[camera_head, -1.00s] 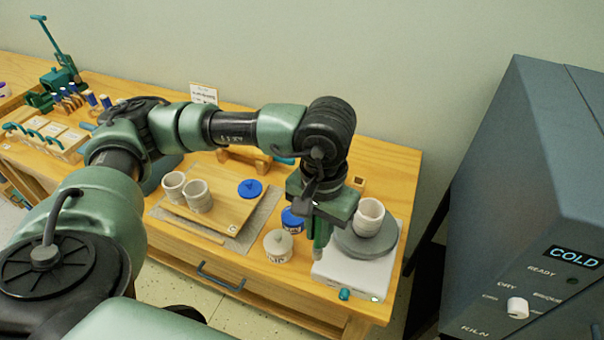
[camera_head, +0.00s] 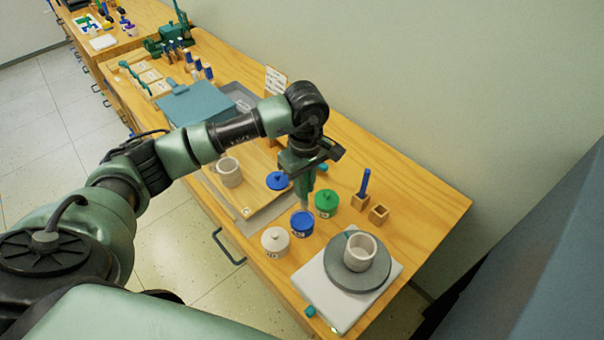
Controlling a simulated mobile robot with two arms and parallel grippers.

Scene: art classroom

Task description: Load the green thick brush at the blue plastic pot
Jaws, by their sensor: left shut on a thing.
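My left gripper (camera_head: 301,168) is shut on the green thick brush (camera_head: 304,187), which hangs tip down. The blue plastic pot (camera_head: 302,223) stands on the table right below it, its top blue. The brush's pale tip shows just above the pot's far rim in the picture; I cannot tell whether it touches the pot or its contents. A blue lid (camera_head: 278,181) with a knob lies on the wooden board, left of the brush. My right gripper is not in view.
A green pot (camera_head: 326,204) and a white lidded pot (camera_head: 275,241) flank the blue pot. A cup (camera_head: 360,251) stands on a grey wheel (camera_head: 346,274) to the right. A blue-handled tool stands in a wooden block (camera_head: 360,203). Another cup (camera_head: 229,172) is on the board.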

